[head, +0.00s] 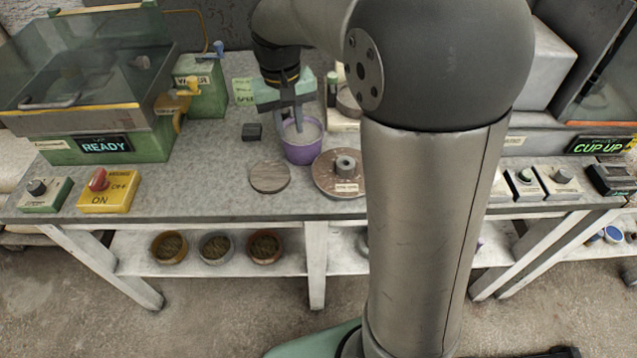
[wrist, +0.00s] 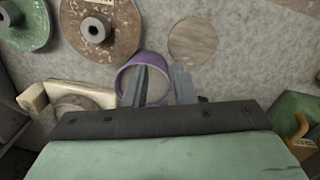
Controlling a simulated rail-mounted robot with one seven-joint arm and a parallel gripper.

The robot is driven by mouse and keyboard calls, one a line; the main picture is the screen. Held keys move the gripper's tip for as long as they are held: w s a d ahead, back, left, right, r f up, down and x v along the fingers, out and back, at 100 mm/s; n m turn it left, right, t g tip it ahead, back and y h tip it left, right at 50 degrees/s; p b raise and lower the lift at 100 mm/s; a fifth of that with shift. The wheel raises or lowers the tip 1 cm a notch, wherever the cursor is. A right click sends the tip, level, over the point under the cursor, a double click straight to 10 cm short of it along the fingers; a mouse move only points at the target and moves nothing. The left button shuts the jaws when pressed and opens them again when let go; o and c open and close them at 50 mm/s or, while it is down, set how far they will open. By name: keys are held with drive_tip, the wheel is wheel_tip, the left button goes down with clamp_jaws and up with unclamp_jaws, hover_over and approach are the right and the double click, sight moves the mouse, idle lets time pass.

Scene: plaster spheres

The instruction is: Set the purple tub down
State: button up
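The purple tub (head: 304,150) stands on the grey bench top in the head view, filled with pale material. It also shows in the wrist view (wrist: 127,76), partly hidden by a finger. My gripper (head: 291,122) points down at the tub's left side in the head view. One finger reaches inside the rim and the other is outside the wall. In the wrist view my gripper (wrist: 162,72) shows a clear gap between the fingers, with the tub's wall in the gap. The tub looks to be resting on the bench; its underside is hidden.
A pale round disc (head: 269,178) lies front left of the tub, and a brown disc with a hub (head: 326,184) front right. A small dark block (head: 252,132) is at left. A cream stand (wrist: 38,98) is close beside the tub. Bare bench lies further left.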

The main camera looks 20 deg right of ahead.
drive_tip(key=s+d+f, duration=0.1)
drive_tip(key=s+f, duration=0.1)
drive_tip(key=s, duration=0.7)
drive_tip(key=s+f, duration=0.2)
drive_tip(key=s, duration=0.8)
drive_tip(key=shift+s+d+f+n+y, duration=0.25)
drive_tip(key=shift+d+n+y, duration=0.05)
drive_tip(key=shift+d+y, duration=0.1)
drive_tip(key=o, duration=0.9)
drive_tip(key=s, duration=0.1)
drive_tip(key=s+f, duration=0.1)
drive_tip(key=shift+s+f, duration=0.15)
drive_tip(key=shift+s, duration=0.15)
drive_tip(key=shift+c, duration=0.2)
drive_tip(key=o, duration=0.8)
drive_tip(key=shift+w, duration=0.1)
